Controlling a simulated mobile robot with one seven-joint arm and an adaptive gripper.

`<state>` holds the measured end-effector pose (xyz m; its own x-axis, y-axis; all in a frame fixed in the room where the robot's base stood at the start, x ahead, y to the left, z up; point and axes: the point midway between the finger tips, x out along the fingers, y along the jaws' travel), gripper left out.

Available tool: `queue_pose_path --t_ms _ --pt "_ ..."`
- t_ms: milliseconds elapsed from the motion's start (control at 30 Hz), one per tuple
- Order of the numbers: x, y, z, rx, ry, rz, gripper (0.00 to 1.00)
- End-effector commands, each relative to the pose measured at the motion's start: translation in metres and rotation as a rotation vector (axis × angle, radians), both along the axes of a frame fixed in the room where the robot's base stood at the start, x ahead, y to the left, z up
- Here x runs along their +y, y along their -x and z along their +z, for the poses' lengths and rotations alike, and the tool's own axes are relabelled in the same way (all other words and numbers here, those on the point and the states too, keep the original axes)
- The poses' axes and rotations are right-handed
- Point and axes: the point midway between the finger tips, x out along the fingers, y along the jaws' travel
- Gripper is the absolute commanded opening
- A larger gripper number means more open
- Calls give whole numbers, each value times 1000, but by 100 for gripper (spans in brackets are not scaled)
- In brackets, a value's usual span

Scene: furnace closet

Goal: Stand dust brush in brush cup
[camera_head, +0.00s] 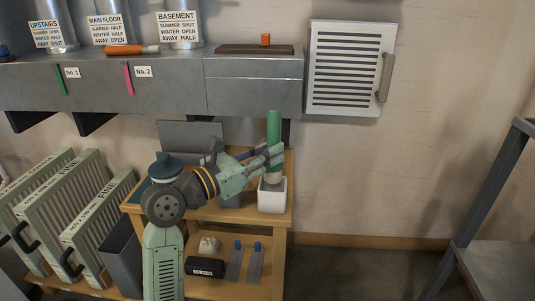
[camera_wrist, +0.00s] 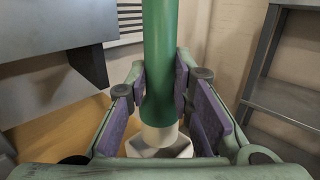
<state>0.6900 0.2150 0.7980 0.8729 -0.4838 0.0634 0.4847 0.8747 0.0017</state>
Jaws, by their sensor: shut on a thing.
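The dust brush, with a green handle (camera_head: 273,127) and a pale lower end, stands nearly upright above the white brush cup (camera_head: 272,198). The cup is at the right end of the wooden stand's top. My gripper (camera_head: 274,158) is shut on the brush from the left. In the wrist view the green handle (camera_wrist: 160,55) is between my purple-padded fingers (camera_wrist: 172,100), and the pale end is over the cup (camera_wrist: 150,150). The lower end meets the cup's opening in the picture; how deep it sits inside is hidden.
A wooden stand (camera_head: 283,215) holds the cup, with a black box (camera_head: 205,268) and flat grey tools on its lower shelf. A grey metal duct (camera_head: 250,85) overhangs behind. Filters (camera_head: 75,215) lean at left. A metal rack (camera_head: 490,200) stands at right.

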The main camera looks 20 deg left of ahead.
Motion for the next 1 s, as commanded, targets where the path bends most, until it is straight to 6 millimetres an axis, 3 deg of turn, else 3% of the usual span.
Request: queue_pose_path --t_ms 1000 --pt "0 0 -18 0 1 0 0"
